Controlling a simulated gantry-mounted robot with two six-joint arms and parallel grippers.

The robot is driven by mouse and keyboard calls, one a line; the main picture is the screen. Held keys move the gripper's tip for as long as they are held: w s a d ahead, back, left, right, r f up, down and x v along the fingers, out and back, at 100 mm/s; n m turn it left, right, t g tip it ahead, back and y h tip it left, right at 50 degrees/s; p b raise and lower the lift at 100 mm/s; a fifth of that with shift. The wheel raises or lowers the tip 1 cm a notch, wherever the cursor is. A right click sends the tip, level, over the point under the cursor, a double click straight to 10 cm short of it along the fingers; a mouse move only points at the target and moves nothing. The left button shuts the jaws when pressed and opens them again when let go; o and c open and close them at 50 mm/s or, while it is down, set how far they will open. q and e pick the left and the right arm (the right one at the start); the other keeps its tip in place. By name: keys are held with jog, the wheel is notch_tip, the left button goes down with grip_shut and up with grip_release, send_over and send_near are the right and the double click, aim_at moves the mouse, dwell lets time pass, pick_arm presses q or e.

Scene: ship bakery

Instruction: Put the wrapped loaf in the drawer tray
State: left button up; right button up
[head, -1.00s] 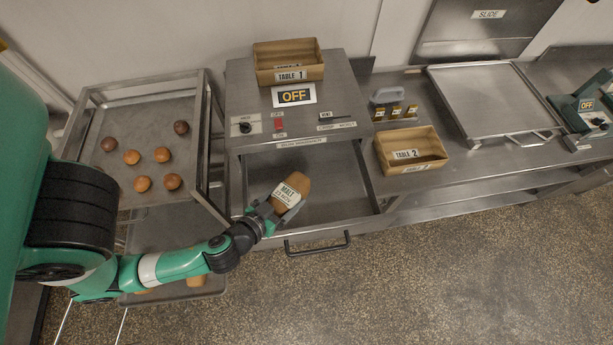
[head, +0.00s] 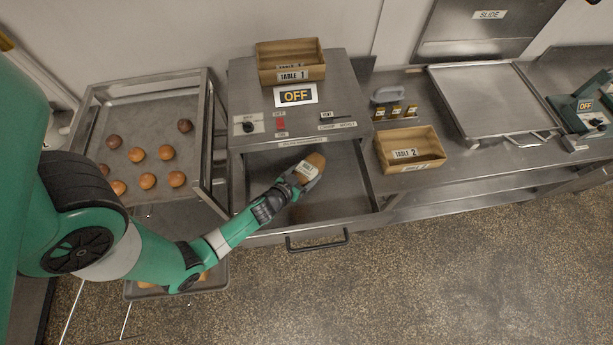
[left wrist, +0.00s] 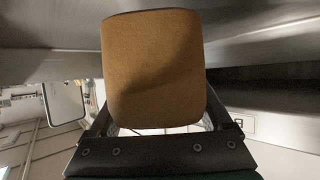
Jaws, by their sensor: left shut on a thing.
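The wrapped loaf (head: 317,161) is brown with a white label band. In the head view it is over the open drawer tray (head: 345,196), under the front edge of the machine top. My left gripper (head: 301,178) is shut on the loaf. In the left wrist view the loaf (left wrist: 153,70) fills the middle, between the two dark fingers (left wrist: 158,130). The drawer is pulled out, with a black handle (head: 318,241) at its front. Whether the loaf touches the drawer floor cannot be told. My right gripper is not in view.
The machine top (head: 345,95) overhangs the back of the drawer and carries an OFF sign (head: 296,95) and a Table 1 box (head: 291,73). A Table 2 box (head: 411,167) stands to the right. A rack with a tray of buns (head: 148,181) stands to the left.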

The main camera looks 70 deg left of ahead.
pick_arm(q)
notch_tip(320, 180, down, 4)
jog(key=shift+w+a+r+b, duration=0.1)
jog(key=shift+r+b, duration=0.15)
jog(key=shift+b, duration=1)
jog(key=shift+r, duration=0.15)
jog(key=o, duration=1.4)
jog(key=shift+c, duration=0.2)
jog(key=shift+r, duration=0.1)
jog(key=v, duration=0.7)
jog(key=shift+s, duration=0.2)
jog(key=shift+w+r, duration=0.1)
